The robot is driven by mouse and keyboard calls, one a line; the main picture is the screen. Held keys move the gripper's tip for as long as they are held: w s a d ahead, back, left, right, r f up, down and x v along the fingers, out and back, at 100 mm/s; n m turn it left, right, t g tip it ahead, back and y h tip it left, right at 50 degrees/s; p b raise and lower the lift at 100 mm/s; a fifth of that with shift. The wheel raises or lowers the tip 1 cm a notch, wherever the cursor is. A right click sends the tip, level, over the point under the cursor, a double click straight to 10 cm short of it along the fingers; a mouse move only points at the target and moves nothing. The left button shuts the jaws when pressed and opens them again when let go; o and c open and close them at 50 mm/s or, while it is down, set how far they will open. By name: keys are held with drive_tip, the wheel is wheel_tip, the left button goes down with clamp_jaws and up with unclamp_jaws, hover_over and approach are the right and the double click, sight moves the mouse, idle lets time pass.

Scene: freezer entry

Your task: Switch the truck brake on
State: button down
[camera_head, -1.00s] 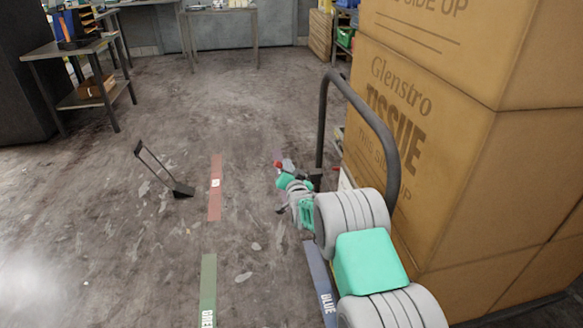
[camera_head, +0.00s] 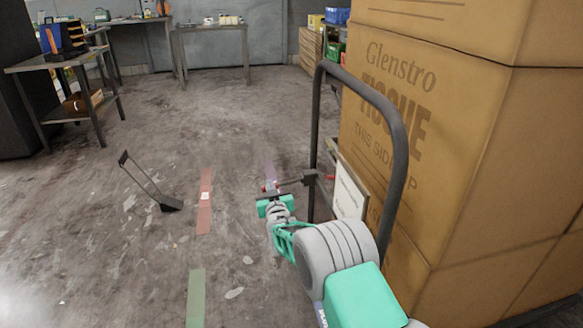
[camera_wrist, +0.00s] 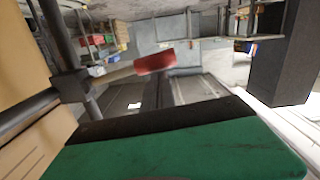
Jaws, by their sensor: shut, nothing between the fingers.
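The truck's dark tubular handle (camera_head: 392,118) stands at the right, in front of stacked boxes. A clamp (camera_head: 310,178) on its post carries a short brake lever (camera_head: 288,182) that points left and ends in a red tip (camera_head: 268,186). In the wrist view, the red tip (camera_wrist: 155,62) and its lever (camera_wrist: 115,73) show just beyond my gripper. My gripper (camera_head: 270,197) is shut and empty, just on the near side of the lever's red end. Its green and black end (camera_wrist: 165,125) fills the bottom of the wrist view. I cannot tell whether it touches the lever.
Tall cardboard boxes (camera_head: 470,165) fill the right side. A white sign (camera_head: 350,192) hangs near the truck post. A black long-handled tool (camera_head: 150,185) stands on the floor at left. Tables (camera_head: 62,65) stand farther back. The middle floor is mostly clear.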

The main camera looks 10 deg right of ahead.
drive_tip(key=shift+f, duration=0.45)
drive_tip(key=s+r+p, duration=0.3)
drive_tip(key=s+r, duration=0.2)
drive_tip(key=s, duration=0.5)
drive_tip(key=shift+s+p, duration=0.4)
drive_tip(key=shift+r, duration=0.1)
drive_tip(key=s+d+r+m+g+h+p, duration=0.1)
drive_tip(key=s+d+r+g+p, duration=0.3)
drive_tip(key=r+p, duration=0.55)
drive_tip(key=s+d+r+m+g+h+p, duration=0.15)
drive_tip(key=s+d+r+p, duration=0.25)
drive_tip(key=s+r+p, duration=0.5)
drive_tip(key=s+d+r+g+p, duration=0.1)
drive_tip(key=s+r+g+p, duration=0.3)
drive_tip(key=s, duration=0.7)
drive_tip(key=s+d+r+g+y+p, duration=0.1)
drive_tip(key=s+r+g+p, duration=0.3)
drive_tip(key=s+r+p, duration=0.3)
drive_tip(key=s+r+n, duration=0.1)
drive_tip(key=s+r, duration=0.1)
drive_tip(key=s, duration=0.3)
drive_tip(key=shift+g, duration=0.35)
